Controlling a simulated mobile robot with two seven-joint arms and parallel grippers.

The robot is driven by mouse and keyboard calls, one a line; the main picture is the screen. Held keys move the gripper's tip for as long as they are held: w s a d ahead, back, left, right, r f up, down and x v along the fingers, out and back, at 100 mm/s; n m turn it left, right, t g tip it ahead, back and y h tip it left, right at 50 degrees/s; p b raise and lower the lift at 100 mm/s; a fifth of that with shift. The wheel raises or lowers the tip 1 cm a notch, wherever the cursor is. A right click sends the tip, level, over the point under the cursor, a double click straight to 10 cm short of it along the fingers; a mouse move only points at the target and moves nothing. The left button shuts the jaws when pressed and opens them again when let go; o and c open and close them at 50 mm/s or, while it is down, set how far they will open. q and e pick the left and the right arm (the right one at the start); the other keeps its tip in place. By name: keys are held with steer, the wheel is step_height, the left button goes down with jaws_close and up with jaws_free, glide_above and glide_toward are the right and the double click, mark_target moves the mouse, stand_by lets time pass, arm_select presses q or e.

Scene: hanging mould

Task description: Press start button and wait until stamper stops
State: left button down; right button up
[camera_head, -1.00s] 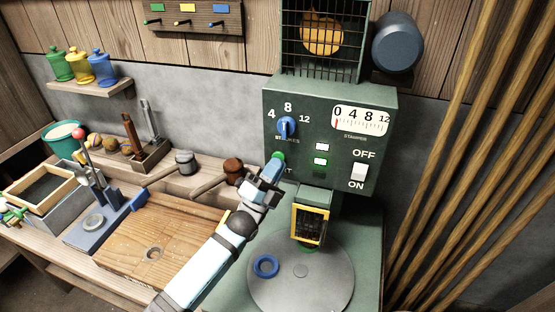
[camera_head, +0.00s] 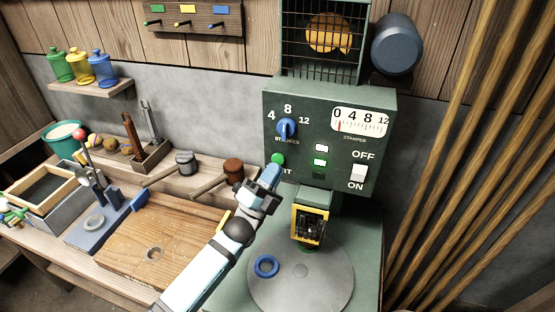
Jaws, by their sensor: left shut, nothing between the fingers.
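The green start button (camera_head: 278,159) is on the front of the dark green stamper machine (camera_head: 335,105), with its label partly hidden by my gripper. My left gripper (camera_head: 269,177) is shut and empty, just below and left of the panel lights, apart from the button. The strokes knob (camera_head: 286,127) is blue. The stamper gauge (camera_head: 359,121) has its red needle near the low end. The upper light (camera_head: 321,148) is white and the lower light (camera_head: 319,162) is green. The OFF/ON switch (camera_head: 359,173) is white. The yellow-framed stamper head (camera_head: 309,224) hangs over the round plate. My right gripper is not in view.
A blue ring (camera_head: 266,266) lies on the grey round plate (camera_head: 325,285). Two mallets, one with a grey head (camera_head: 184,161) and one with a brown head (camera_head: 233,170), lie left of the machine. A wooden board (camera_head: 150,240) is at left. Wooden poles (camera_head: 450,130) stand at right.

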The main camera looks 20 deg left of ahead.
arm_select(q)
steer(key=s+p, duration=0.1)
steer(key=s, duration=0.4)
steer(key=shift+a+p, duration=0.1)
steer(key=shift+p, duration=0.3)
stand_by(0.4)
steer(key=s+a+f+n+g+y+p, duration=0.3)
steer(key=s+f+n+g+y+p, duration=0.3)
steer(key=s+f+n+g, duration=0.7)
steer(key=s+f+n+y, duration=0.2)
steer(key=s+f+n, duration=0.2)
steer(key=s, duration=0.5)
step_height(320, 180, down, 2)
steer(key=shift+s+a+f+n+p, duration=0.1)
steer(key=shift+s+a+n+p, duration=0.1)
steer(key=shift+s+n+p, duration=0.1)
stand_by(2.8)
